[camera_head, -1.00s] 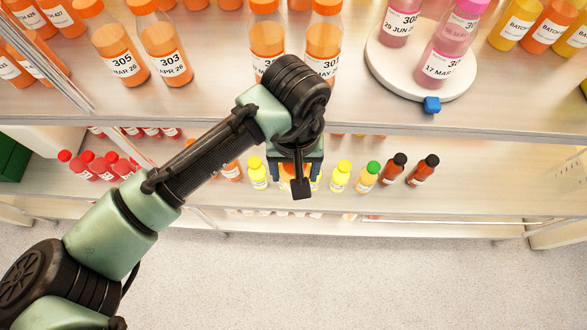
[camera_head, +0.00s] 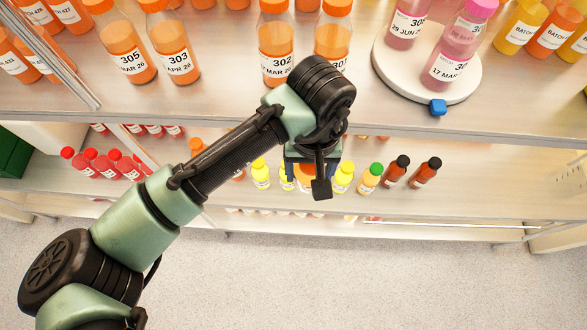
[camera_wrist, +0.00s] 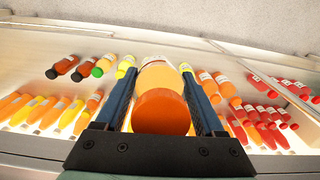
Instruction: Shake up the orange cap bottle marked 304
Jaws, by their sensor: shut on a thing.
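My gripper (camera_wrist: 162,100) is shut on an orange-capped bottle (camera_wrist: 160,112), with one finger on each side of it in the wrist view. The cap faces the wrist camera and the bottle's label is not readable, so I cannot tell whether it is marked 304. In the head view my gripper (camera_head: 312,175) hangs in front of the shelves and hides most of the bottle. Orange-capped bottles marked 305 (camera_head: 125,50), 303 (camera_head: 174,50) and 302 (camera_head: 276,45) stand on the upper shelf.
A white round turntable (camera_head: 400,82) with pink bottles and a blue knob (camera_head: 438,107) is at the upper right. The lower shelf holds yellow-capped (camera_head: 261,175), black-capped (camera_head: 425,172) and red-capped (camera_head: 105,165) bottles close around my gripper. The floor in front (camera_head: 380,270) is clear.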

